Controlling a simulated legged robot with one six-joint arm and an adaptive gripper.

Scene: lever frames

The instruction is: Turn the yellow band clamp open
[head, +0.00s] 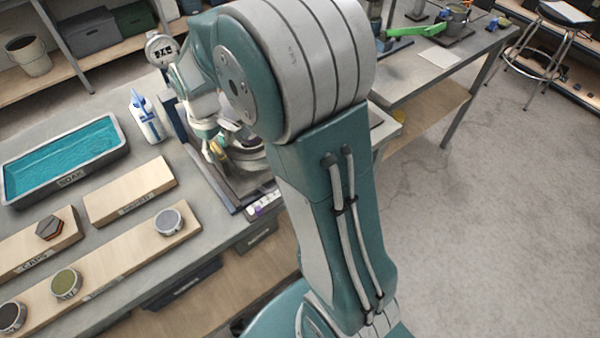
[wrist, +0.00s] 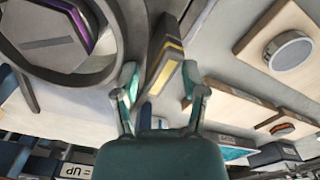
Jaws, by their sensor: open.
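The yellow band clamp (wrist: 166,68) shows in the wrist view as a dark grey lever with a yellow stripe. My gripper (wrist: 160,80) is open, with one teal-tipped finger on each side of the lever. The lever reaches into the space between the fingers; I cannot tell whether either finger touches it. A large grey round housing (wrist: 105,72) with a purple stripe inside lies left of the lever. In the head view, my gripper (head: 213,148) is small beside a yellow part (head: 219,152) at the round fixture, and my arm hides much of this area.
A soak tray (head: 12,192) of blue-green liquid, a white-and-blue bottle (head: 146,118) and wooden boards (head: 130,191) with round caps occupy the bench left of the fixture.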

